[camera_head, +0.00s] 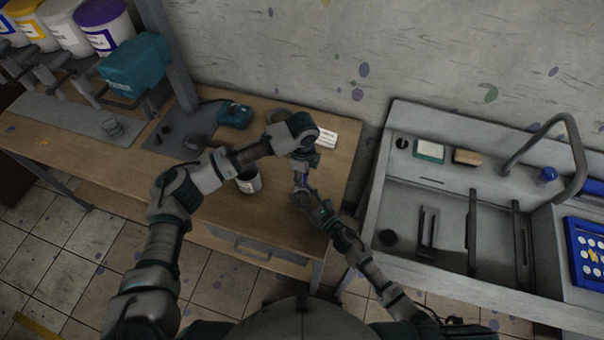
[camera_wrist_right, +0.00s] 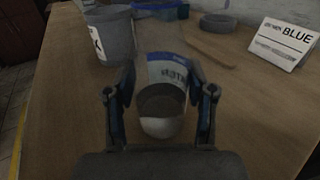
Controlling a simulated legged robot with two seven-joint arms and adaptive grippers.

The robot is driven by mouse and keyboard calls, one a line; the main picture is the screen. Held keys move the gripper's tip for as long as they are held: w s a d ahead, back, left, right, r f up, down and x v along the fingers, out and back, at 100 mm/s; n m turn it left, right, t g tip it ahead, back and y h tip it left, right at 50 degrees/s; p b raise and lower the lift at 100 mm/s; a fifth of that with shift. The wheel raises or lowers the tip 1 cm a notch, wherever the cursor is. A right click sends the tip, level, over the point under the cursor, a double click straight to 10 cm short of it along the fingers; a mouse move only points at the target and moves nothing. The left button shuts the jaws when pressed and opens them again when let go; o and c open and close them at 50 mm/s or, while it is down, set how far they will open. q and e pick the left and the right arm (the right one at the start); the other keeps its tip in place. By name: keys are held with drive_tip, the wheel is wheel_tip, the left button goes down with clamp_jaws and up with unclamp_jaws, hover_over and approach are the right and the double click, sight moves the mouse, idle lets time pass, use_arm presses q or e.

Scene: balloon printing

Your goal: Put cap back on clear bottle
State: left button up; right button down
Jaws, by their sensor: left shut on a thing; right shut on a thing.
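The clear bottle (camera_wrist_right: 165,72) has a blue and white label and stands between the fingers of my right gripper (camera_wrist_right: 160,112) in the right wrist view. My right gripper is shut on it, and its top fades out near the upper picture edge. In the head view my right gripper (camera_head: 301,180) is over the right part of the wooden table. My left gripper (camera_head: 303,153) is just beyond it, close to the bottle's place. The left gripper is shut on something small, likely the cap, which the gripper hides. I cannot tell whether cap and bottle touch.
A grey labelled bucket (camera_head: 249,181) stands left of my grippers on the wooden table (camera_head: 100,180). A white BLUE sign (camera_wrist_right: 283,42) is at the back right. A teal box (camera_head: 234,115) sits at the back. A sink (camera_head: 440,215) lies right of the table.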

use_arm(q)
drive_tip(key=shift+a+f, duration=0.1)
drive_tip(key=shift+f, duration=0.5)
drive_tip(key=m, duration=0.6)
drive_tip(key=shift+m, duration=0.3)
drive_tip(key=m, duration=0.5)
drive_tip(key=shift+a, duration=0.1)
drive_tip(key=m, duration=1.1)
drive_tip(key=shift+w+a, duration=0.1)
drive_tip(key=o, duration=0.7)
drive_tip(key=shift+r, duration=0.1)
